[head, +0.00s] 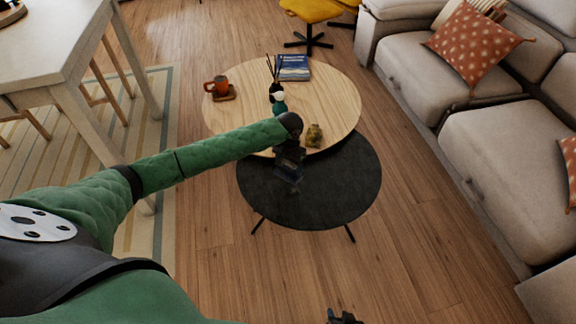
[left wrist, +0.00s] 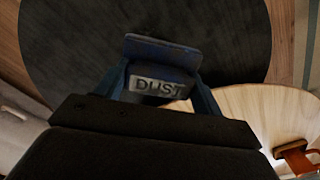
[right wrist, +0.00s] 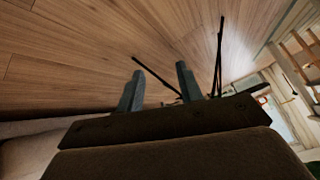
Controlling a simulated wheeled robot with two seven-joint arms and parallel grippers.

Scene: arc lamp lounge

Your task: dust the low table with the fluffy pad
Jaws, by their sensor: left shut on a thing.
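My left gripper (head: 290,163) is shut on a dark blue pad with a "DUST" label, which fills the space between its fingers in the left wrist view (left wrist: 160,68). In the head view the pad (head: 288,175) is over the far part of the dark round low table (head: 335,195). I cannot tell whether it touches the top. The dark table also fills much of the left wrist view (left wrist: 70,45). My right gripper (head: 345,318) is at the bottom edge of the head view. In the right wrist view its fingers (right wrist: 158,85) are apart and empty.
A higher round wooden table (head: 335,95) overlaps the dark one. It holds an orange mug (head: 216,86) on a coaster, a blue book (head: 293,68), a reed diffuser (head: 273,78) and a small yellowish object (head: 314,135). A sofa (head: 500,140) stands at right, a white table (head: 50,40) at left.

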